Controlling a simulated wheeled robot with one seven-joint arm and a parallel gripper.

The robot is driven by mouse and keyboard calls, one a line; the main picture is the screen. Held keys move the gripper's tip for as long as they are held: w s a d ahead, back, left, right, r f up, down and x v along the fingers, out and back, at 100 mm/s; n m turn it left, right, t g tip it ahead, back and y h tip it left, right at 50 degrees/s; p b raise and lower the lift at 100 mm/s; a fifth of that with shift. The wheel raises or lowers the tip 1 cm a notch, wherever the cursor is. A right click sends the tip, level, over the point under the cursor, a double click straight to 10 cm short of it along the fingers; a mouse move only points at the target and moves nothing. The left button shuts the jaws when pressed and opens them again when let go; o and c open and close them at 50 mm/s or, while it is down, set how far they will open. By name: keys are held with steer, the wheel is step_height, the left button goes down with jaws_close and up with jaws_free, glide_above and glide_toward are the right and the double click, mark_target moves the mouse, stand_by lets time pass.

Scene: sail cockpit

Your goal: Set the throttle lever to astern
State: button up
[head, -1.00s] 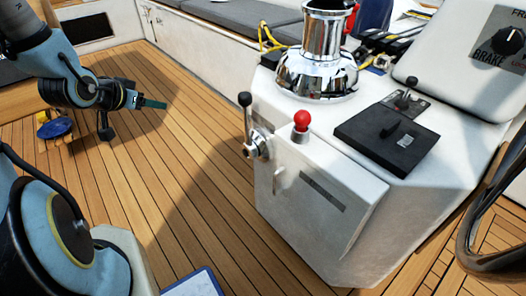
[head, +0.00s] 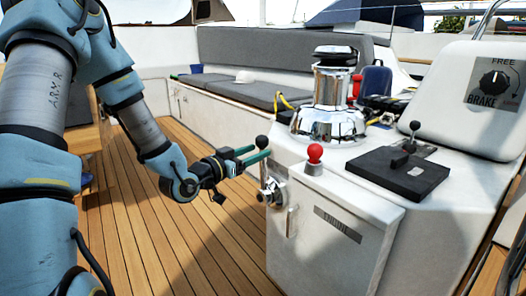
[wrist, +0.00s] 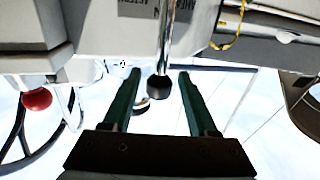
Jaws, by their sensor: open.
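The throttle lever (head: 262,143) is a chrome rod with a black ball knob, standing about upright from a round chrome hub (head: 271,191) on the white console's left side. My gripper (head: 256,154) has reached the lever, its two green fingers open just below the knob's height. In the wrist view the black knob (wrist: 159,88) and its rod lie between the spread fingers (wrist: 158,76), with a gap to each side. My gripper is not closed on it. The lettering behind the lever in the wrist view is too partial to read surely.
A red-knobbed control (head: 314,154) stands close by on the console (head: 375,209); it also shows in the wrist view (wrist: 37,98). A chrome winch (head: 330,100) and a second black-knobbed lever (head: 414,126) are on top. The wooden deck (head: 150,240) left of the console is clear.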

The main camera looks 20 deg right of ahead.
mark_target(260, 149)
steer(key=shift+x, duration=1.75)
jaws_close()
steer(key=shift+r, duration=0.15)
